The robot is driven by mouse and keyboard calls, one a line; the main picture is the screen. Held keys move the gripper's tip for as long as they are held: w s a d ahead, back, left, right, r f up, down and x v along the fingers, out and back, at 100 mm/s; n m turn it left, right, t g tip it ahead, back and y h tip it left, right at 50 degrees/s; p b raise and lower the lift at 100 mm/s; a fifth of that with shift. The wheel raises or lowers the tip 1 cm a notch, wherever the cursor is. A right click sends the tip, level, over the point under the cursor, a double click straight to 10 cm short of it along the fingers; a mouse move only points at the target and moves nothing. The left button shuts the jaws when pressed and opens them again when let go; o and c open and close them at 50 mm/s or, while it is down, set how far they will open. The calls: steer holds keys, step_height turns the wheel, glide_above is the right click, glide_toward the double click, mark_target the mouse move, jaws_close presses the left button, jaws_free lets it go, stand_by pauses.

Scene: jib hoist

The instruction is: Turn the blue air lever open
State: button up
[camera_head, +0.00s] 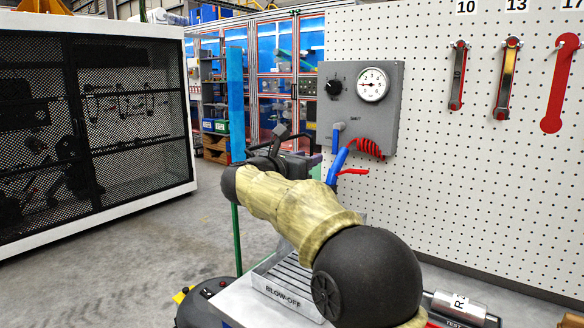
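A short blue lever (336,140) sits low on the left of a grey panel (385,115) and points down from its upper end. I take it as the air lever. Just below and to its right is a blue blow gun (338,168) with a red trigger (353,171). A coiled red hose (369,148) runs beside it. My gripper (300,158) is dark and lies left of the lever, apart from it in the picture. My arm hides part of it, and its fingertips do not show clearly. How far it is in depth from the lever cannot be told.
The grey panel also carries a black knob (334,86) and a round gauge (372,85). A white pegboard (450,165) with hanging wrenches stands at right. A "BLOW-OFF" tray (282,292) is below my arm. A green and blue post (236,110) stands left of my gripper.

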steer(key=v, duration=0.5)
steer(key=shift+s, duration=0.1)
